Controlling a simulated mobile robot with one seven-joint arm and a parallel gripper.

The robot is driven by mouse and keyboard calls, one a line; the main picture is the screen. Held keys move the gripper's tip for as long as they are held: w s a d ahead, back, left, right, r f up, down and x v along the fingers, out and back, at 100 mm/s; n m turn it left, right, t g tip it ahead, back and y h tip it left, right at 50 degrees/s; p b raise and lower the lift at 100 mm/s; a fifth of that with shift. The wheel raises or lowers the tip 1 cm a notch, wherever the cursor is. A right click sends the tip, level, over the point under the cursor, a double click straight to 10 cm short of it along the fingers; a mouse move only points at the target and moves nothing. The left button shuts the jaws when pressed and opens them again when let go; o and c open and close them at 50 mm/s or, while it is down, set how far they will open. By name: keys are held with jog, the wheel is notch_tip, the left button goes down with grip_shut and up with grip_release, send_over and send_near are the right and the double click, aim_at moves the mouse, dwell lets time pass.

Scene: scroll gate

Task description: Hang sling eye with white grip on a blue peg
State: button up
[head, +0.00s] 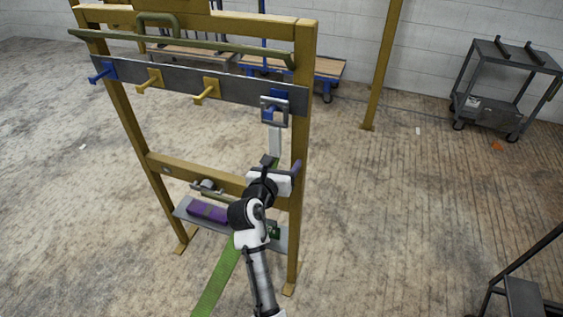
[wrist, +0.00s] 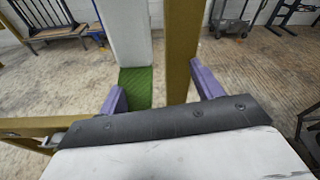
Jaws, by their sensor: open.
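The sling eye, a grey square metal ring (head: 264,112), is at the right blue peg (head: 271,112) and appears to hang around it. Its white grip (head: 275,143) hangs upright below the ring. It also shows in the wrist view as a white block (wrist: 124,30) with green webbing (wrist: 137,80) under it. My gripper (head: 282,166) is below the grip, with its purple fingers (wrist: 160,90) spread and nothing held between them. The left finger overlaps the webbing in the picture. A second blue peg (head: 103,75) at the far left is empty.
Two yellow pegs (head: 149,80) (head: 206,92) stand on the grey rail between the blue ones. The gate's right post (head: 301,140) is close beside my gripper. A purple item (head: 208,212) lies on the low shelf. Open floor lies to the right, with a cart (head: 505,85) beyond.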

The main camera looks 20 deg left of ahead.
notch_tip(320, 180, down, 4)
jog(key=shift+r+b, duration=0.25)
jog(key=shift+b, duration=0.3)
jog(key=f+p+v, duration=0.2)
jog(key=p+v, duration=0.1)
jog(key=v, duration=0.7)
jog(key=shift+s+p, duration=0.35)
jog(key=shift+s, duration=0.25)
jog(key=shift+d, duration=0.1)
dwell(1.2)
